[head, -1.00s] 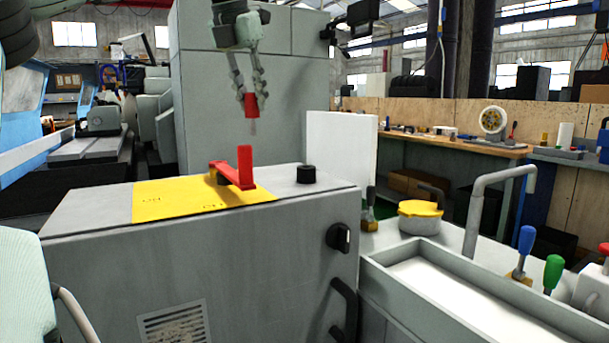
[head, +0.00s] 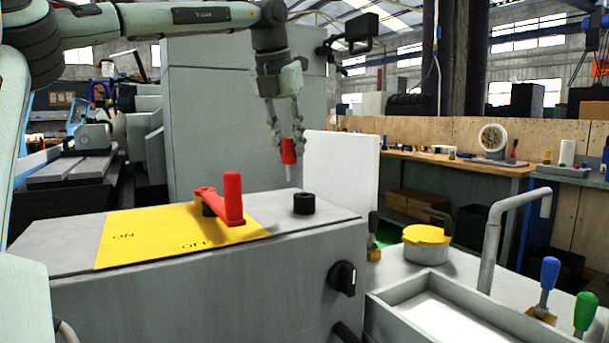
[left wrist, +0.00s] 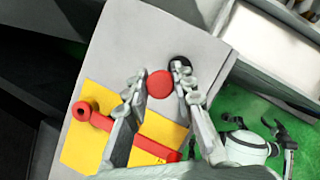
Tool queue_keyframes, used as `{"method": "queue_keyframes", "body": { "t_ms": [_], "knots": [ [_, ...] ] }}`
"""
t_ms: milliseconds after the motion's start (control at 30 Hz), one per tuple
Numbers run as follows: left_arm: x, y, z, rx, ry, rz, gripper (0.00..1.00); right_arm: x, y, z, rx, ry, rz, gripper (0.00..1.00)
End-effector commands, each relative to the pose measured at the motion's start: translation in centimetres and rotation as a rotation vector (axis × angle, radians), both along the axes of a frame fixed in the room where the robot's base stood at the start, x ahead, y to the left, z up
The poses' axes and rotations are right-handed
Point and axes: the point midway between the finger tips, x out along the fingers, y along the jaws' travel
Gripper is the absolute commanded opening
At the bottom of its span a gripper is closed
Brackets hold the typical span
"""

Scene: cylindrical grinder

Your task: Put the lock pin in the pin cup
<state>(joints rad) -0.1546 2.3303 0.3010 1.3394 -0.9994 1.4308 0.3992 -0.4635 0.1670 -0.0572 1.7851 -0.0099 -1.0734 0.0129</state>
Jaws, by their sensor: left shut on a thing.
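The lock pin (head: 289,152) has a red head and a thin pale shank pointing down. My left gripper (head: 287,145) is shut on its red head and holds it in the air, just above and left of the pin cup in the head view. The pin's round red top (left wrist: 160,84) shows between the fingers in the left wrist view. The pin cup (head: 304,203) is a short black cylinder on the grey cabinet top; in the left wrist view the cup (left wrist: 180,63) is partly hidden behind a finger. My right gripper is in neither view.
A red lever (head: 232,200) stands on the yellow ON/OFF plate (head: 150,237), left of the cup. A white panel (head: 340,175) rises behind the cabinet. A yellow-lidded pot (head: 426,243), a tray and a bent pipe (head: 492,235) are at right.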

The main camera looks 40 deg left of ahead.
Motion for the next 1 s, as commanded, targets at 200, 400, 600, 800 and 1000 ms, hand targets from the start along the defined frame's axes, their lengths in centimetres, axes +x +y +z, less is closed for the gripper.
{"method": "queue_keyframes", "body": {
  "t_ms": [200, 400, 600, 800, 1000],
  "knots": [
    [1.7, -2.3, -1.7, 0.000, 0.000, -0.001, 0.00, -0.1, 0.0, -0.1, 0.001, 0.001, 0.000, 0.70],
    [1.8, -2.6, -3.1, -0.003, 0.000, -0.001, 0.00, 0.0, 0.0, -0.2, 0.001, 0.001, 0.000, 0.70],
    [1.8, -2.6, -5.7, -0.002, -0.001, -0.002, 0.00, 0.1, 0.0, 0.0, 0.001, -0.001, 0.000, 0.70],
    [1.9, -2.5, -5.8, -0.002, -0.003, -0.001, 0.00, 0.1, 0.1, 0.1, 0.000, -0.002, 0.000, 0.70],
    [1.9, -2.5, -6.1, -0.001, -0.002, -0.001, 0.28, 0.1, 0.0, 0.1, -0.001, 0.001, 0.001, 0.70]
  ]
}}
